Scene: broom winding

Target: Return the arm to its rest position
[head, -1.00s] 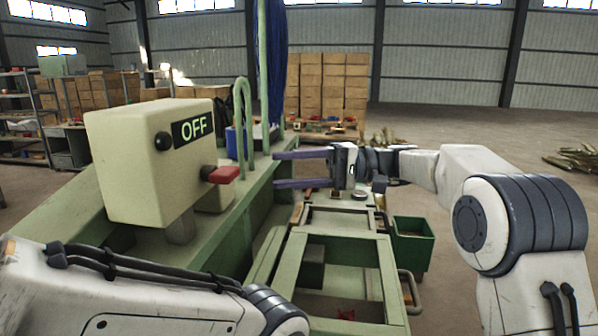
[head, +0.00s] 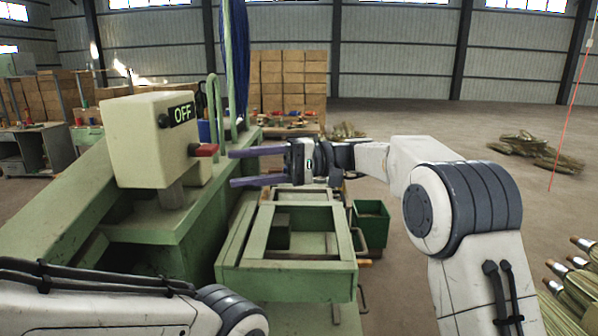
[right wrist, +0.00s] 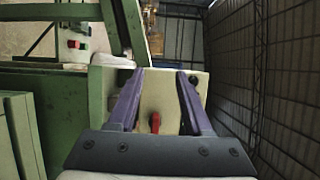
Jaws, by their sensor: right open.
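My right arm comes in from the right in the head view, and its gripper (head: 236,168) points left with its two purple fingers spread apart and nothing between them. It is in front of the green machine, to the right of the cream control box (head: 145,140), which has a red lever (head: 204,150) and an "OFF" sign. In the right wrist view the open fingers (right wrist: 159,95) frame a cream box face (right wrist: 165,88) with a red lever (right wrist: 155,122). My left arm shows at the lower left of the head view; its gripper is out of view.
The green machine frame (head: 285,283) fills the centre. A green bin (head: 371,224) stands to its right. Broom straw bundles (head: 535,148) lie on the floor at right, with more bundles (head: 578,275) at the lower right. The middle right floor is open.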

